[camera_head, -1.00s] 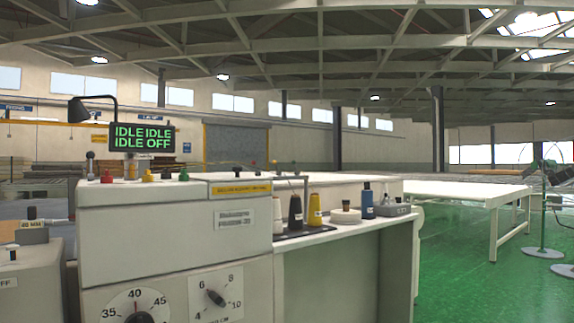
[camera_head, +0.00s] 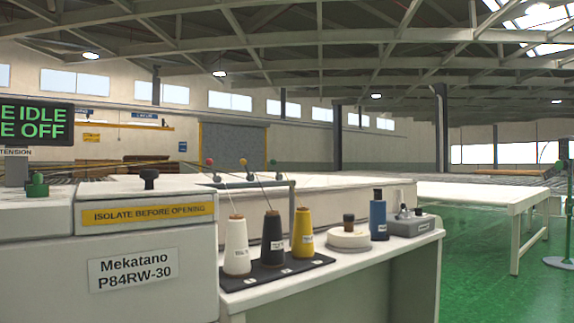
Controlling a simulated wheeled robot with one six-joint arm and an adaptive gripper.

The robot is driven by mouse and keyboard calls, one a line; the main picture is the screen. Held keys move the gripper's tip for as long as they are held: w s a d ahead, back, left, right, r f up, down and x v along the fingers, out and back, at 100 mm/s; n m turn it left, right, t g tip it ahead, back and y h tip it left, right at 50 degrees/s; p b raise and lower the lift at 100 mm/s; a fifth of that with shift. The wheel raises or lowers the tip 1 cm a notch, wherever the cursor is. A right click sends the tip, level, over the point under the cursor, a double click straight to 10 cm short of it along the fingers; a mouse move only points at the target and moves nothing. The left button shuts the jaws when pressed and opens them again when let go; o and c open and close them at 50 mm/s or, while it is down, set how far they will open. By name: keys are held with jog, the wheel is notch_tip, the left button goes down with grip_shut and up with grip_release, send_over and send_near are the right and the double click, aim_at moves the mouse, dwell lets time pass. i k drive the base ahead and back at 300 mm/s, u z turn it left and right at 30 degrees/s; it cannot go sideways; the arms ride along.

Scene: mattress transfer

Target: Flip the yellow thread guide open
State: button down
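A small yellow ball-topped piece (camera_head: 243,162), which looks like the yellow thread guide, stands behind the machine top, between a red ball (camera_head: 210,162) and a green ball (camera_head: 273,163). A thin stem runs down from it. Whether it is open or closed is too small to tell. White (camera_head: 236,247), black (camera_head: 272,241) and yellow (camera_head: 304,234) thread cones stand upright on a dark tray (camera_head: 278,273) in front. Thin threads rise from the cones toward the balls. My gripper is not in view.
The machine housing (camera_head: 150,250) fills the lower left, with a black knob (camera_head: 149,178) on top. A white round container (camera_head: 348,238), a blue bottle (camera_head: 378,215) and a grey device (camera_head: 409,222) stand right of the cones.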

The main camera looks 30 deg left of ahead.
aim_at(243, 161)
jog(key=u, duration=0.4)
jog(key=i, duration=1.35)
jog(key=u, duration=0.7)
